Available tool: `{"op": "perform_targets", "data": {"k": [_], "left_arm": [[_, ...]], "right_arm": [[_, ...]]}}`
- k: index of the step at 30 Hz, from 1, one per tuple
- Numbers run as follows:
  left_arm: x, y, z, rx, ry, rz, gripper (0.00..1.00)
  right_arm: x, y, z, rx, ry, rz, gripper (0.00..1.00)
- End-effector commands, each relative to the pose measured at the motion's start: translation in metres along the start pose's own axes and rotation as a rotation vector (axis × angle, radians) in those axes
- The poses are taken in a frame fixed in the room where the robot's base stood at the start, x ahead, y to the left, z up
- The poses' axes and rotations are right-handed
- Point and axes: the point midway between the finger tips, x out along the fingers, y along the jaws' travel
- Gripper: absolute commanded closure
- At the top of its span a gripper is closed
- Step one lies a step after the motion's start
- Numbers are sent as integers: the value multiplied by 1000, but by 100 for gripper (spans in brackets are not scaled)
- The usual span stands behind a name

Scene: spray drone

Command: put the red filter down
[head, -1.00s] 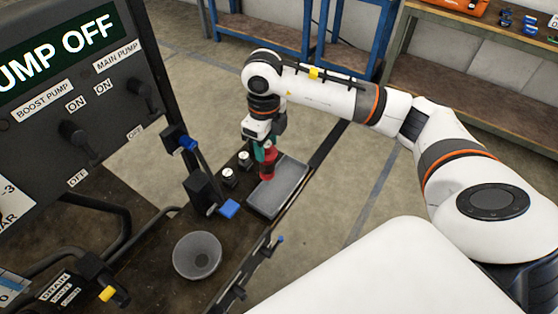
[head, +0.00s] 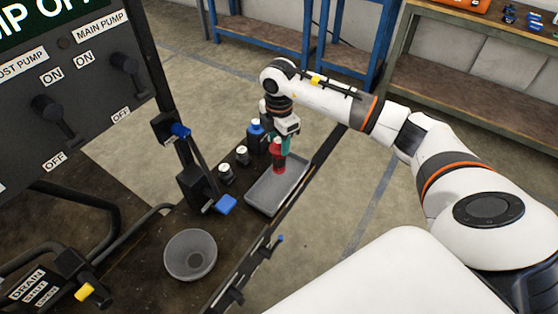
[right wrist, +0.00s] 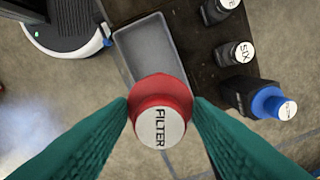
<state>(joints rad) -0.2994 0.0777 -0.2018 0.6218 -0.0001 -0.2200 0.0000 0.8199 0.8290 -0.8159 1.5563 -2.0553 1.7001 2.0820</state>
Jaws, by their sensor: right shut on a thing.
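The red filter (head: 277,158) is a small red cylinder; in the right wrist view its white cap reads FILTER (right wrist: 160,125). My right gripper (head: 282,145) is shut on it, with a green finger on each side of it in the right wrist view. The filter is over the far part of a shallow grey tray (head: 262,200), which also shows in the right wrist view (right wrist: 149,38). I cannot tell whether the filter touches the tray floor. My left gripper is not in view.
Two dark, white-capped jars (head: 225,175) stand left of the tray. A dark bottle with a blue cap (head: 256,132) stands behind them. A grey bowl (head: 190,255) sits nearer. The pump panel (head: 75,90) stands at left.

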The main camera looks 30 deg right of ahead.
Motion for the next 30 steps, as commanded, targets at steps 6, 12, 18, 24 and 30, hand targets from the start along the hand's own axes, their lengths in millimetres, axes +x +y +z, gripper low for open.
{"op": "perform_targets", "data": {"k": [6, 12, 18, 24, 30], "left_arm": [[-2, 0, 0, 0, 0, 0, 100], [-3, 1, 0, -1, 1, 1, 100], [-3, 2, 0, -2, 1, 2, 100], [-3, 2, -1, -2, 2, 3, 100], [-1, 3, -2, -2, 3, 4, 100]], "right_arm": [[24, 0, 0, -2, 0, 0, 91], [56, 0, 0, -2, 0, 2, 91], [68, 0, 0, -4, 1, -1, 91], [68, 0, 0, -4, 1, -2, 91], [71, 0, 0, -4, 1, -1, 41]]}}
